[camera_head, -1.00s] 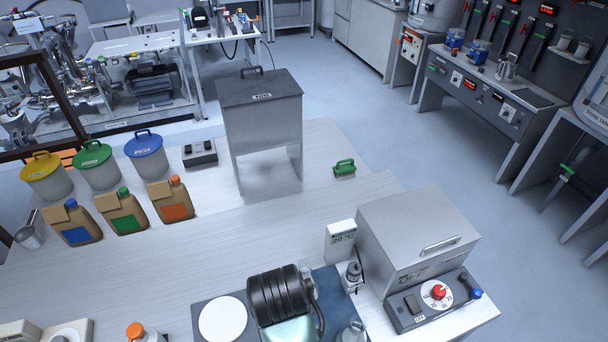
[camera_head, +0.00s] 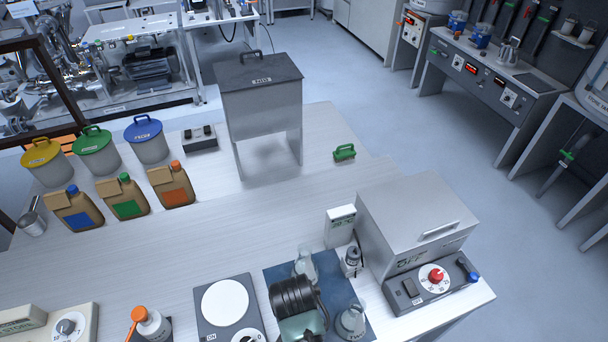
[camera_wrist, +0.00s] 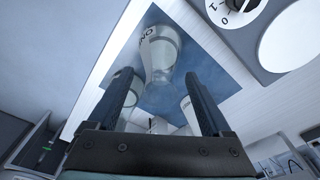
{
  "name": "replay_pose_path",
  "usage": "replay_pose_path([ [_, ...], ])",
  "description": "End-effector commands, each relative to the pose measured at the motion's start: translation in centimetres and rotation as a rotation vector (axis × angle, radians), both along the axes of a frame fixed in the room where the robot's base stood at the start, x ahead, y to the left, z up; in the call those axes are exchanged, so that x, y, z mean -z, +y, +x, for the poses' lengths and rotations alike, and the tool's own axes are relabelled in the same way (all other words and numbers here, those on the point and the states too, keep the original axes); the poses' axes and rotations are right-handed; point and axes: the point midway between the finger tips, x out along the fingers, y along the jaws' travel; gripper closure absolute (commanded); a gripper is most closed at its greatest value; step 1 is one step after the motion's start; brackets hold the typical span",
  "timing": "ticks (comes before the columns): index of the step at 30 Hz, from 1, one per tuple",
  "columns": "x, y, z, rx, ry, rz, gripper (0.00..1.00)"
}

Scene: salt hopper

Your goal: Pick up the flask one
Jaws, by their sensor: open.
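My gripper (camera_wrist: 160,85) is open, with its two dark fingers apart and nothing held. Two more glass flasks show partly behind the left finger (camera_wrist: 124,108) and by the right finger (camera_wrist: 188,108). In the head view a flask (camera_head: 306,265) stands behind my wrist, and a flask (camera_head: 351,319), labelled what looks like TWO, stands to its right. My wrist hides part of the mat and my fingertips there.
The blue mat (camera_head: 345,290) lies between a hotplate (camera_head: 225,302) on the left and a grey box-shaped device (camera_head: 418,230) on the right. A small display (camera_head: 340,225) and bottle (camera_head: 351,261) stand behind it.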

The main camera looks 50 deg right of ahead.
Motion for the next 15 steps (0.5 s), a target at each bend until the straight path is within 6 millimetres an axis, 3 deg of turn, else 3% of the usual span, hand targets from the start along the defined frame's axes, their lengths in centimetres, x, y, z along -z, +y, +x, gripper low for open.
replay_pose_path([
  [4, 0.00, 0.00, 0.00, 0.000, 0.000, 0.000, 0.18],
  [15, -0.03, 0.01, 0.01, 0.000, 0.000, 0.000, 0.85],
])
